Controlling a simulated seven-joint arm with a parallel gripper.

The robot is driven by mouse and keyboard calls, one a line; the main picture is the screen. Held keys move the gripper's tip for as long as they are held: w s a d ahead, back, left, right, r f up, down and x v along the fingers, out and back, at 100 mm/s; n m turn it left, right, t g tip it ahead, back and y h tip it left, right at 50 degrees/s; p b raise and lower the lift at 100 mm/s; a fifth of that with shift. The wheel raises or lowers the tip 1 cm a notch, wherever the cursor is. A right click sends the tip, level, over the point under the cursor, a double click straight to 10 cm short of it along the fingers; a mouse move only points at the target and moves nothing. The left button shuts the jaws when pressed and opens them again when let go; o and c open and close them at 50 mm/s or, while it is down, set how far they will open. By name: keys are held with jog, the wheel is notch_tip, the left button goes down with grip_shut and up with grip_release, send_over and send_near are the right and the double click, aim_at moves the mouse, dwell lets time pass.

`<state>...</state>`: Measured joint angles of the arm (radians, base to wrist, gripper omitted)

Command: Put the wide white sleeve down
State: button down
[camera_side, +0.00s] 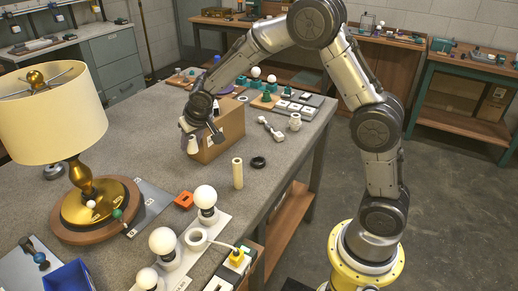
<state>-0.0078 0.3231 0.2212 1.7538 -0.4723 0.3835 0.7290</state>
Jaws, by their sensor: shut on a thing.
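My gripper (196,130) is at the left of the cardboard box, over the grey table. It is shut on a small white piece (193,146), which looks like the wide white sleeve. The sleeve hangs below the jaws in front of the box's left side. Its lower end is close to the tabletop; I cannot tell whether it touches. The jaws are small here and partly hidden by the wrist.
The cardboard box (224,132) stands right beside my gripper. A cream tube (238,173) stands upright and a black ring (258,163) lies nearby. A brass lamp (88,195) stands at left; bulbs (205,197) stand in front. The table (150,130) left of my gripper is clear.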

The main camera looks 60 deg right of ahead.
aim_at(266, 149)
jog(key=s+f+n, duration=0.1)
jog(key=s+f, duration=0.1)
jog(key=s+f+y, duration=0.1)
jog(key=s, duration=0.2)
jog(key=s+a+f+n, duration=0.1)
jog(key=s+f, duration=0.1)
jog(key=s, duration=0.1)
jog(key=shift+f+n, duration=0.3)
jog(key=d, duration=0.4)
jog(key=d+m, duration=0.1)
jog(key=d, duration=0.3)
jog(key=d+f+m, duration=0.1)
jog(key=d, duration=0.3)
jog(key=shift+s+d+h, duration=0.35)
jog(key=shift+h, duration=0.05)
jog(key=s+d+m, duration=0.1)
jog(key=d, duration=0.3)
jog(key=s+d+f+m, duration=0.1)
jog(key=d, duration=0.3)
jog(key=s+d+m+h, duration=0.1)
jog(key=s+d, duration=0.1)
jog(key=d, duration=0.2)
jog(key=shift+s+f, duration=0.1)
jog(key=shift+f, duration=1.5)
jog(key=shift+f, duration=0.1)
jog(key=shift+c, duration=2.4)
grip_release()
